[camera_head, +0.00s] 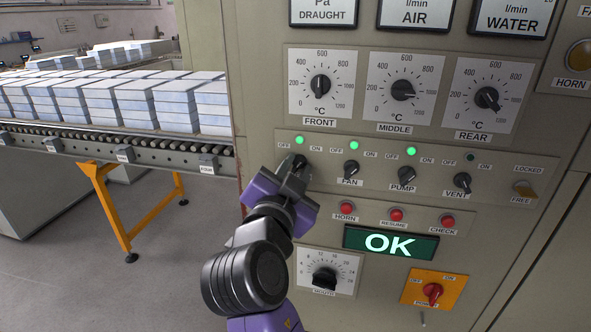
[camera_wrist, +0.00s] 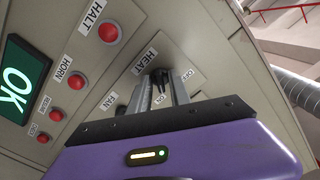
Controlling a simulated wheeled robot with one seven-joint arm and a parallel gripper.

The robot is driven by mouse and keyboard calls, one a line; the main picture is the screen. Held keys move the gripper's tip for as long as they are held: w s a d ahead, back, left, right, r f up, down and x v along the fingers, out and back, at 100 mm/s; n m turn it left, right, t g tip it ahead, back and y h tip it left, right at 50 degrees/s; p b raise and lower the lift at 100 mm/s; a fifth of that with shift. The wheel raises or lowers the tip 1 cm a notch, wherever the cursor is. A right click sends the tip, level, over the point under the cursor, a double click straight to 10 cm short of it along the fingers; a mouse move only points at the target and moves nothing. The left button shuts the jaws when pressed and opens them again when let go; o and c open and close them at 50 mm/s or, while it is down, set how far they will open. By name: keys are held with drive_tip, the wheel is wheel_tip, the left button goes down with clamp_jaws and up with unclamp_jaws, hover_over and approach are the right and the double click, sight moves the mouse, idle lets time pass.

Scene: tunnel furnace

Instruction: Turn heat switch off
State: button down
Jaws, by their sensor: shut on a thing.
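The heat switch (camera_head: 300,161) is a small black rotary knob at the left end of the switch row on the beige panel, between OFF and ON marks. The green lamp (camera_head: 299,140) above it is lit. My gripper (camera_head: 297,172) is at this knob and hides most of it in the head view. In the wrist view my gripper (camera_wrist: 160,92) has its two grey fingers shut around the black heat switch (camera_wrist: 160,76), beside the HEAT label (camera_wrist: 145,61). The knob's exact pointing is hard to tell.
The fan switch (camera_head: 351,168), pump switch (camera_head: 406,176) and vent switch (camera_head: 462,183) lie to the right. Fan and pump lamps are lit green; the vent lamp (camera_head: 470,157) is dark. Red buttons (camera_head: 396,214) and an OK display (camera_head: 390,244) sit below. A roller conveyor (camera_head: 120,141) runs left.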

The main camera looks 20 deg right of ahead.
drive_tip(key=n, duration=0.3)
drive_tip(key=n+p, duration=0.1)
drive_tip(key=n, duration=0.3)
drive_tip(key=n+p, duration=0.1)
drive_tip(key=n, duration=0.2)
drive_tip(key=shift+p, duration=0.35)
drive_tip(key=shift+n+p, duration=0.75)
drive_tip(key=shift+n, duration=0.95)
drive_tip(key=c, duration=1.5)
unclamp_jaws()
